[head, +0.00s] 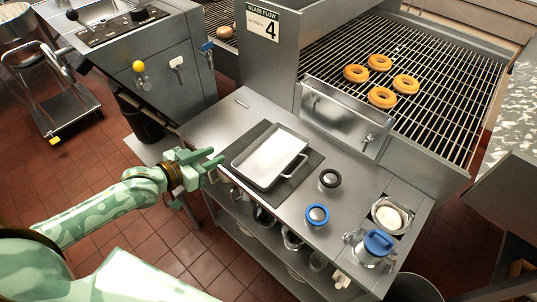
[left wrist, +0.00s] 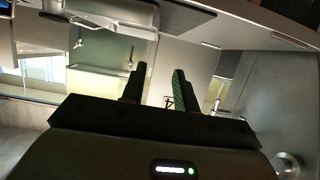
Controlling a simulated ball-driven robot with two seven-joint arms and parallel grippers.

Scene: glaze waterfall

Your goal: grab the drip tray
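A shallow silver metal tray (head: 270,158), which looks like the drip tray, lies on a dark mat (head: 307,165) on the steel counter. A wire-like handle shows at its right end. My left gripper (head: 216,167) is just left of the tray, near the counter's left edge, and does not touch it. Its two fingers are apart with nothing between them. In the left wrist view the fingers (left wrist: 157,88) also stand apart and empty. I cannot make out the tray for certain there. My right gripper is not in view.
A black-ringed lid (head: 330,180), a blue-ringed lid (head: 317,215), a blue-topped pitcher (head: 378,244) and a white-filled pan (head: 390,217) stand on the counter's right part. Behind is a steel trough (head: 345,115) and a wire rack (head: 440,85) with several doughnuts. A shelf below holds vessels.

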